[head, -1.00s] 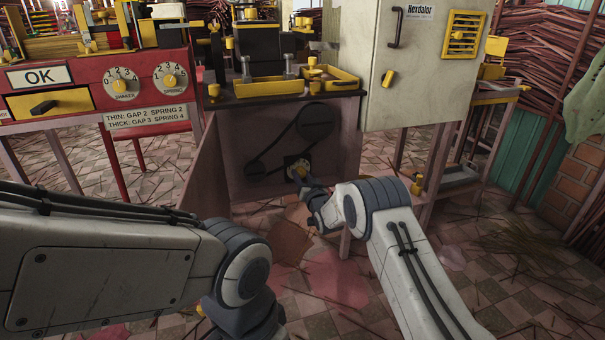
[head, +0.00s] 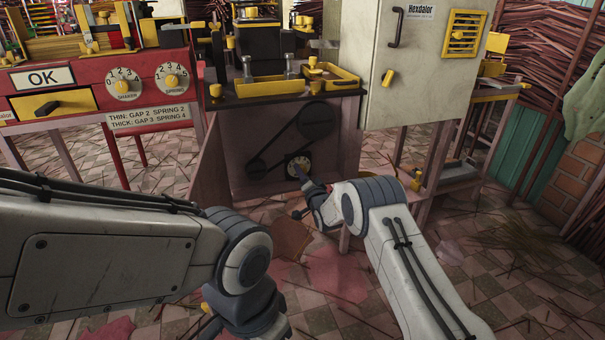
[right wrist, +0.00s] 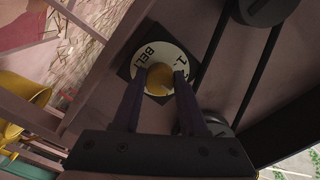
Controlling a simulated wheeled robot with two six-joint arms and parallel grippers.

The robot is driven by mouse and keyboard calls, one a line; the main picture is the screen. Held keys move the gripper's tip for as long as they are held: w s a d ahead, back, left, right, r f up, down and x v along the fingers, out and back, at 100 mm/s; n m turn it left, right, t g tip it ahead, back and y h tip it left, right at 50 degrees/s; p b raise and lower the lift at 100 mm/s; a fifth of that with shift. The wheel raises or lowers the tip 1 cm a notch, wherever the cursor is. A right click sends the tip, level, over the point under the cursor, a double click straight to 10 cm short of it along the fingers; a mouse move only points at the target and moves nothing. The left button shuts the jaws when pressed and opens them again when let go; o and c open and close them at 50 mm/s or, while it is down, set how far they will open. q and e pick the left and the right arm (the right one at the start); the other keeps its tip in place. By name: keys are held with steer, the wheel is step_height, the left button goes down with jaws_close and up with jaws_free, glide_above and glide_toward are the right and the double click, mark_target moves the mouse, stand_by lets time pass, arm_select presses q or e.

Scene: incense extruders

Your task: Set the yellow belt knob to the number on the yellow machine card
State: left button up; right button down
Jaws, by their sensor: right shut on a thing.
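The yellow belt knob (right wrist: 157,80) sits on a round white dial (right wrist: 150,54) on a dark square plate. In the head view the dial (head: 298,163) is low on the machine's front panel. My right gripper (right wrist: 155,85) is shut on the knob, one dark finger on each side. In the head view its fingers (head: 302,174) reach the dial from below right. I cannot make out a yellow machine card.
A black belt on pulleys (head: 280,142) lies above the dial. A grey cabinet (head: 425,75) hangs at the right. A red machine (head: 90,95) stands at the left, with two other dials and a gap-and-spring sign (head: 149,115). Sticks litter the tiled floor.

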stand_by(0.5)
steer(key=shift+c, duration=2.2)
jaws_free()
steer(key=p+v, duration=0.5)
steer(key=v, duration=0.5)
steer(key=shift+s, duration=0.25)
steer(key=shift+d, duration=0.1)
